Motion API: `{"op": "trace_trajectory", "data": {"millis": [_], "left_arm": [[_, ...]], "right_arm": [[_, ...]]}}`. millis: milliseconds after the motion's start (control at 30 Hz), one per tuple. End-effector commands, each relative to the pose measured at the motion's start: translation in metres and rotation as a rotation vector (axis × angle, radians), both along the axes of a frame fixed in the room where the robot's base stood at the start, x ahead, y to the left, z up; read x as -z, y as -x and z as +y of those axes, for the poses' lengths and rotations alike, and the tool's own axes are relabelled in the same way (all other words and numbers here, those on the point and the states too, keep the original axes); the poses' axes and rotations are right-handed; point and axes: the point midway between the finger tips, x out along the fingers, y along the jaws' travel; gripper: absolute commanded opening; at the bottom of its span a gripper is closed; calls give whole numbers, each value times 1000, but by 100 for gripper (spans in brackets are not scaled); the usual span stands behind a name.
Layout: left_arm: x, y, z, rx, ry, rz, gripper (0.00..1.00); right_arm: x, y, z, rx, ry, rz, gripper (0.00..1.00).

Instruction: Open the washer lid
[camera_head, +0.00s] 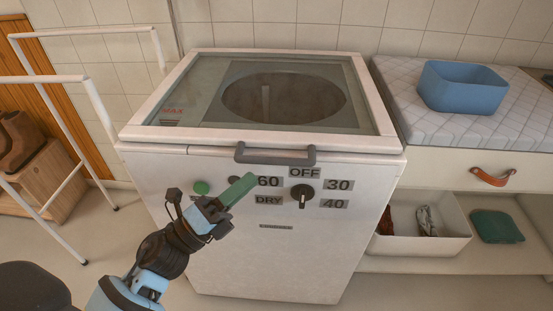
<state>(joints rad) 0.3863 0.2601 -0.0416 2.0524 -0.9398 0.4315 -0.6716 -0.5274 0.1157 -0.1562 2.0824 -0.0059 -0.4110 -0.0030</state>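The washer (265,225) is a white top-loading machine in the middle of the head view. Its lid (155,131) has a white frame around a clear pane and lies flat on the top, closed. A round drum opening shows through the pane. A grey bar handle (275,158) sits at the lid's front edge. My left gripper (242,186) is in front of the washer's front panel, below and left of the handle and apart from it. Its green fingers overlap in this view, so their opening is unclear. My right gripper is out of view.
A dial (302,194) and green button (201,187) are on the washer's front. A blue bin (462,87) stands on the quilted pad (390,85) at right, above a drawer with a leather pull (493,177). A white rack (99,105) stands left.

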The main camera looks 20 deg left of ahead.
Motion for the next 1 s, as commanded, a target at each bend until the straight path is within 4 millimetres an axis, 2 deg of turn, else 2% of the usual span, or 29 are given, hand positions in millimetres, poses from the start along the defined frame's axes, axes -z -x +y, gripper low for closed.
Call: {"op": "trace_trajectory", "data": {"millis": [500,900,1000], "left_arm": [[-28,-51,-34,1,5,0,23],[-29,-57,-39,0,3,3,23],[-29,-57,-39,0,3,3,12]], "right_arm": [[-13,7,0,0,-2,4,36],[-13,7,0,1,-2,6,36],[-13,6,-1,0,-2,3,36]]}}
